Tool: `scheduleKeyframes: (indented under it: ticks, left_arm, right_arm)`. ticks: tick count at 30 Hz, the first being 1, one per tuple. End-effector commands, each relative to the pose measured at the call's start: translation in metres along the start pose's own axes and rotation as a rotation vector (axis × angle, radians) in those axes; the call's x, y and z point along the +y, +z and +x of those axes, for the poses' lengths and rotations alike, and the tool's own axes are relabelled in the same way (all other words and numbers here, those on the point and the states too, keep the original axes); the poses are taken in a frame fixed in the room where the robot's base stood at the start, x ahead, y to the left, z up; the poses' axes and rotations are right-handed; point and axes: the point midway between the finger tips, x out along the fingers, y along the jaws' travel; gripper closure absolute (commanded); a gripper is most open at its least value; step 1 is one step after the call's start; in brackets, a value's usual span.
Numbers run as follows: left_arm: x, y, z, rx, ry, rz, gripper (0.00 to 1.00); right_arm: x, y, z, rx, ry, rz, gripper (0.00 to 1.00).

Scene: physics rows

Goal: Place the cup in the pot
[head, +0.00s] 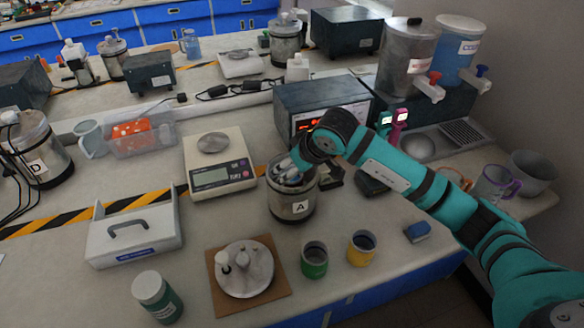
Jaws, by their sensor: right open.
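A metal pot labelled A (293,208) stands upright near the middle of the bench. My right gripper (287,176) is at its mouth, pointing down, with its fingers at or just inside the rim. The gripper is open; the fingers and the pot's inside are partly hidden, so I cannot tell whether a cup is in there. A green cup (314,266) and a yellow cup (361,252) stand upright in front of the pot, apart from the gripper. A clear cup with a purple handle (492,184) stands at the right. My left gripper is out of view.
A scale (209,181) stands left of the pot, and a power supply box (312,98) behind it. A round weight set on a brown board (226,297) and a lidded jar (156,297) are in front. A grey bucket (530,176) stands far right.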

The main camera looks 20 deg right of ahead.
Motion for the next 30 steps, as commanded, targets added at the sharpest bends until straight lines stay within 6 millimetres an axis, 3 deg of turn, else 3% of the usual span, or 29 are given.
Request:
scheduleKeyframes:
  ticks: [6,9,15,21,30]
  left_arm:
    - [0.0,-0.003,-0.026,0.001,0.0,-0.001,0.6]
    - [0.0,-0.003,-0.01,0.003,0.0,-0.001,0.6]
    - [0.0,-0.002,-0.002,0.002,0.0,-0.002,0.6]
    - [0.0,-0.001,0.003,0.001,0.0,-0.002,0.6]
    - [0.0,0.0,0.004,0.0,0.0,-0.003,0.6]
  right_arm:
    - [-0.001,-0.011,-0.017,0.0,-0.002,0.002,0.34]
    - [0.002,-0.007,-0.034,0.007,0.005,-0.003,0.34]
    - [0.001,-0.006,-0.081,0.005,0.004,-0.002,0.34]
    - [0.001,-0.007,-0.115,0.003,0.002,-0.001,0.34]
    - [0.0,-0.006,-0.13,0.0,0.0,0.0,0.34]
